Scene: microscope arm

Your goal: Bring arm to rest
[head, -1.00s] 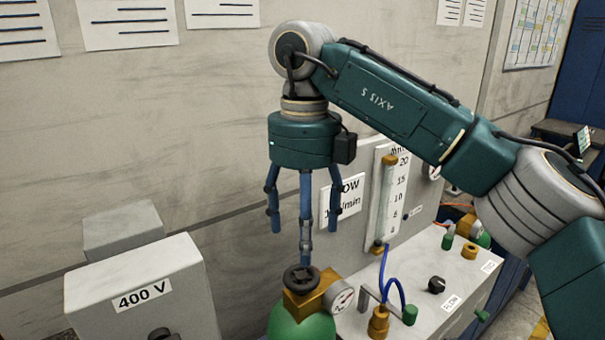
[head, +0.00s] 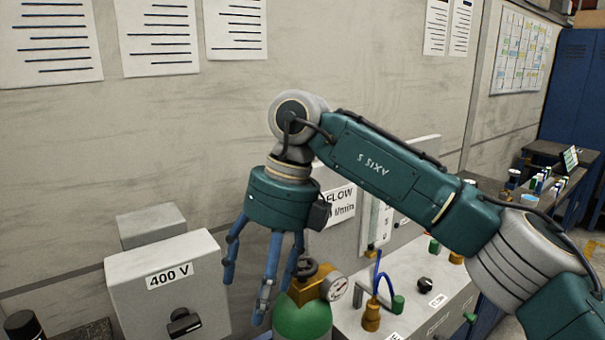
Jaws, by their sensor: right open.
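My right arm comes in from the right, with teal and white links, one marked AXIS 5. It bends down at a white joint to my right gripper (head: 258,296). This has a teal body and several slim blue fingers, spread open with nothing between them. The fingers hang slanted down to the left, between the 400 V box (head: 135,285) and the green gas cylinder (head: 303,322). They overlap the left edge of the cylinder and its valve in the picture; I cannot tell whether they touch. My left gripper is out of view. No microscope shows.
A grey panel bench (head: 440,322) with a FLOW sign (head: 340,206), gauge and blue hose stands right of the cylinder. A black knob (head: 184,322) sticks out of the box. A dark can (head: 22,325) is at lower left. The wall above is clear but for papers.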

